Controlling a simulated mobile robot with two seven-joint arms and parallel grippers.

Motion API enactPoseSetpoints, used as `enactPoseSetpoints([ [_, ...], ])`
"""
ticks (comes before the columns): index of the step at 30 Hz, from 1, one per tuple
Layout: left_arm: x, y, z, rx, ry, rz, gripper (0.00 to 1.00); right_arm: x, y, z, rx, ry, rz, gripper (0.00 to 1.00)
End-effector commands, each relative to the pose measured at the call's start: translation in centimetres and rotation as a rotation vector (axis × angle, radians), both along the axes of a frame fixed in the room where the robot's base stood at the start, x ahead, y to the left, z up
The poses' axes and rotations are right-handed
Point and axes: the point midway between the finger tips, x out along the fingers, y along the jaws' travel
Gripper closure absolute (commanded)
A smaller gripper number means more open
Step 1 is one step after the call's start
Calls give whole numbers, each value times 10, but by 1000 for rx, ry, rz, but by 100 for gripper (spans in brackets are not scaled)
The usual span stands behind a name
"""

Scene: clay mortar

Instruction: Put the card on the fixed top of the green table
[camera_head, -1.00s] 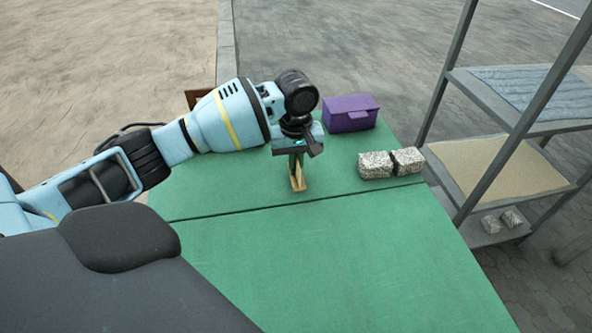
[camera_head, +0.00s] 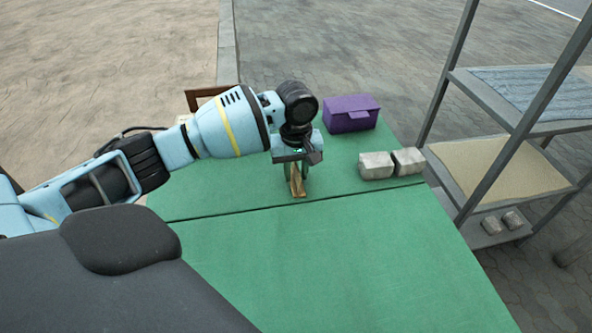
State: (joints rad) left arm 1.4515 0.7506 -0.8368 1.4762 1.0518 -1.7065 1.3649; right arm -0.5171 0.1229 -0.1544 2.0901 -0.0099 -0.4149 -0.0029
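The green table (camera_head: 340,255) fills the middle, with a dark seam running across its top. The frame does not show which side of the seam is the fixed top. My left gripper (camera_head: 298,185) points down just above or at the far section, close to the seam. A small narrow brown and tan piece (camera_head: 297,184) shows at its fingertips. I cannot tell whether this is the card, or whether the fingers are shut on it. No other thing is clearly the card. My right gripper is not in view.
A purple box (camera_head: 350,113) stands at the table's far right corner. Two whitish blocks (camera_head: 376,165) sit side by side near the right edge. A grey rack (camera_head: 500,160) with shelves stands at the right. A brown object (camera_head: 228,91) shows behind my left arm. The near table section is clear.

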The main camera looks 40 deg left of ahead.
Motion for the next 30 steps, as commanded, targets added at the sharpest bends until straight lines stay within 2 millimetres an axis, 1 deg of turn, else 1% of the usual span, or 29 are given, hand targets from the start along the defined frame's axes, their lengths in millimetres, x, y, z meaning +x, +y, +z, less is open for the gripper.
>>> enactPoseSetpoints([
  [2, 0, 0, 2, 0, -1, 0, 74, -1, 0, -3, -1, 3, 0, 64],
  [5, 0, 0, 15, -1, -2, 0, 74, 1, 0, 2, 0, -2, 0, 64],
  [11, 1, -1, 55, -2, -5, -1, 74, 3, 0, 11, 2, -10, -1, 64],
  [15, 1, -1, 83, -2, -4, -1, 74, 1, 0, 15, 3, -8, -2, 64],
  [19, 1, -1, 104, -2, -4, 0, 74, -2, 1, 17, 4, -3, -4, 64],
  [24, 0, -1, 119, -1, -1, 0, 74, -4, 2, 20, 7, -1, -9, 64],
  [30, 0, -1, 123, -1, 0, 0, 74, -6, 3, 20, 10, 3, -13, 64],
])
